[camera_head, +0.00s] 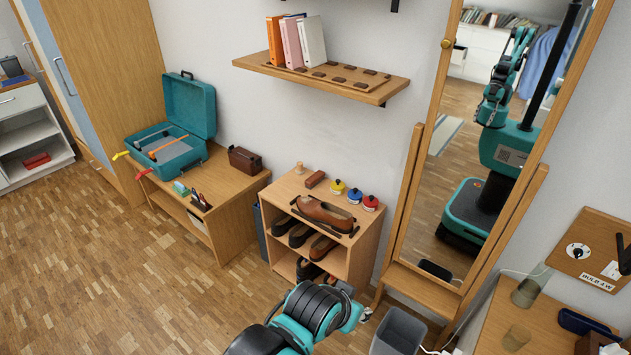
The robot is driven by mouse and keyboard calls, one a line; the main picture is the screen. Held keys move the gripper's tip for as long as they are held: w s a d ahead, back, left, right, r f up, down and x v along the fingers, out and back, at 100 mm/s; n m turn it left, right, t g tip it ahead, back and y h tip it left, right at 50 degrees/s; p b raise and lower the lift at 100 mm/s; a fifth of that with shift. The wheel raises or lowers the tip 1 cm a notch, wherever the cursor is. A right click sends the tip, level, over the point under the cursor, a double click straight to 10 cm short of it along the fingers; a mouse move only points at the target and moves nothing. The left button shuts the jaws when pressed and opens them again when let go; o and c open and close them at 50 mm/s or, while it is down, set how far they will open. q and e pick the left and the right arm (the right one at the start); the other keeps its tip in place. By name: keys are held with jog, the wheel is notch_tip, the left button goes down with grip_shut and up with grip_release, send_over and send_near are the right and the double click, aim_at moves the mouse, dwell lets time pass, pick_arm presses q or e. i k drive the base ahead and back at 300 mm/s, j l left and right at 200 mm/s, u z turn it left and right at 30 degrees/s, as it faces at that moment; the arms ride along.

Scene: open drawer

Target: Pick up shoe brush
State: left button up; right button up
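A small brown block (315,180), which looks like the shoe brush, lies on top of the wooden shoe rack (283,196). It is left of the polish tins and behind a brown shoe (326,213). A teal and black arm of mine comes in at the bottom, left of centre, and I take it as my left. The end of this arm, with my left gripper (357,300), is low in front of the rack and apart from the block. Its fingers are mostly hidden, so I cannot tell their opening. My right gripper is not in view.
Yellow, blue and red tins (354,196) and a small wooden knob-like piece (299,168) share the rack top. More shoes fill the shelves below. A standing mirror (450,150) is on the right, a grey bin (398,333) below it. Open floor lies left.

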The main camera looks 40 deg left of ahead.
aim_at(310, 183)
jog(key=i+j+u, duration=0.95)
jog(key=i, duration=0.25)
jog(key=i+j+u, duration=0.1)
jog(key=i, duration=0.25)
